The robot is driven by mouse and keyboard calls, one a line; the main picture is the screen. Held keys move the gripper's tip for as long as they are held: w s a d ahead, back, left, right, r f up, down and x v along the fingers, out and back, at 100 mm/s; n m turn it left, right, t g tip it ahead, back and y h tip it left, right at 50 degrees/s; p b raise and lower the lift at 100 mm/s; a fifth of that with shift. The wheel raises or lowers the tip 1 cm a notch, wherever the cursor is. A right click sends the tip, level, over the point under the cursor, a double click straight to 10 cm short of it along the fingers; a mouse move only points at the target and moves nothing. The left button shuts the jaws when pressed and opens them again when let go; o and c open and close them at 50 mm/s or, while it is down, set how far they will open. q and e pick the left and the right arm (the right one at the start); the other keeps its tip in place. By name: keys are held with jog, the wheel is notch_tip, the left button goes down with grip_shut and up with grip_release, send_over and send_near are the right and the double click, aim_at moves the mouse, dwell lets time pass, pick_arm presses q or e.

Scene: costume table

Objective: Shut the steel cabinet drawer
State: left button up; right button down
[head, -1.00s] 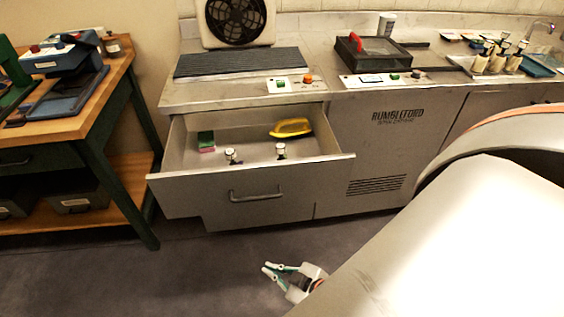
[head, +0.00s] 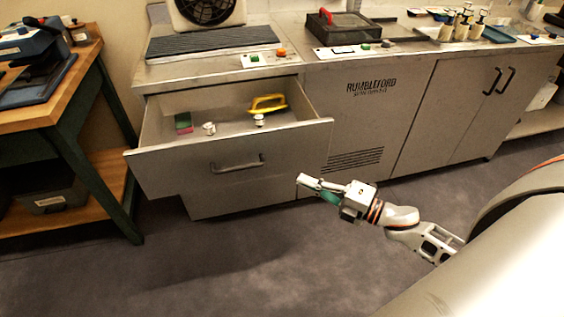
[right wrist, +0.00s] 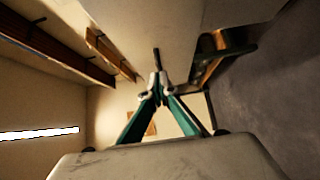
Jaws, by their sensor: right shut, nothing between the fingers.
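The steel cabinet drawer (head: 165,177) stands pulled out in the head view, with a bar handle (head: 237,165) on its front. Inside lie a yellow-handled item (head: 267,104), a green and pink sponge (head: 183,122) and two small knob-topped items (head: 209,128). My right gripper (head: 300,180) is in front of the cabinet, to the right of the handle and apart from the drawer front. Its fingers are together and empty, pointing left. In the right wrist view the closed fingertips (right wrist: 157,80) also hold nothing. My left gripper is out of view.
The cabinet (head: 366,125) continues right with double doors. A wooden workbench with green legs (head: 95,185) stands left of the drawer. The counter above carries a fan (head: 205,8) and a dark lidded box (head: 343,27). The floor in front (head: 200,265) is clear.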

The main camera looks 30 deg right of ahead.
aim_at(267, 156)
jog(key=shift+w+a, duration=0.55)
jog(key=shift+w, duration=1.2)
jog(key=shift+w+a, duration=0.5)
jog(key=shift+w, duration=1.3)
jog(key=shift+w+a, duration=0.55)
jog(key=shift+w, duration=1.2)
jog(key=shift+w, duration=0.15)
